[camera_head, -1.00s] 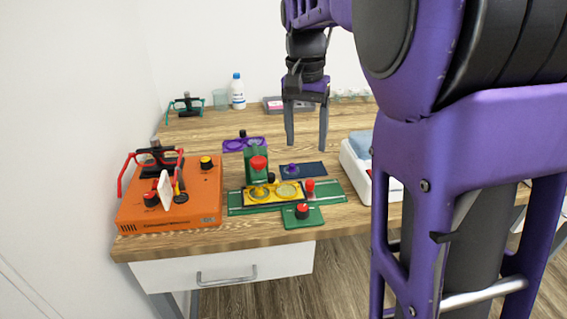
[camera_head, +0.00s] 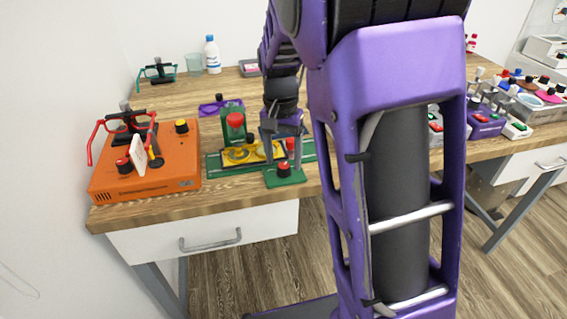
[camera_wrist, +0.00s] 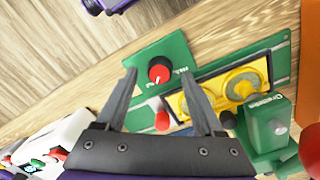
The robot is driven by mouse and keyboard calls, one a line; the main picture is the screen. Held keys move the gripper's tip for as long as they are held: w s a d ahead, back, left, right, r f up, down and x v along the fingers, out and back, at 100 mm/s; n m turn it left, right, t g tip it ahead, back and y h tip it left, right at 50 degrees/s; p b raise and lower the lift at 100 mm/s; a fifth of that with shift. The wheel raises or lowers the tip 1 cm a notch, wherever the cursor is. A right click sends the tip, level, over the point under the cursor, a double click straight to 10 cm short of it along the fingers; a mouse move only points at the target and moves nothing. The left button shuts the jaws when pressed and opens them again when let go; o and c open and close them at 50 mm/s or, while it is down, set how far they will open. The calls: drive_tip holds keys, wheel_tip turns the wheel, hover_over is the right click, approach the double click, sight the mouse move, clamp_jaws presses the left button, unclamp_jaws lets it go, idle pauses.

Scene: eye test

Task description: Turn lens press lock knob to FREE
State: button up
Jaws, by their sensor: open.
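The lens press is green, with a red-topped upright post (camera_head: 236,125) and a yellow lens holder (camera_head: 238,154) on a green base rail. At its front right, a green plate (camera_head: 270,180) carries the black lock knob (camera_head: 284,169) with a red cap. In the wrist view the knob (camera_wrist: 158,70) shows a white pointer mark; lettering on its plate is too small to read. My gripper (camera_head: 283,164) is open, pointing down, with one fingertip on each side of the knob as seen. I cannot tell whether the tips are above it or around it.
A red-topped peg (camera_wrist: 162,121) stands close to the fingers. An orange box (camera_head: 170,178) with red glasses is at the left. The purple frame (camera_head: 212,106) lies behind the press. My arm hides the table to the right.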

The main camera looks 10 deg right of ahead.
drive_tip(key=shift+f, duration=0.6)
clamp_jaws()
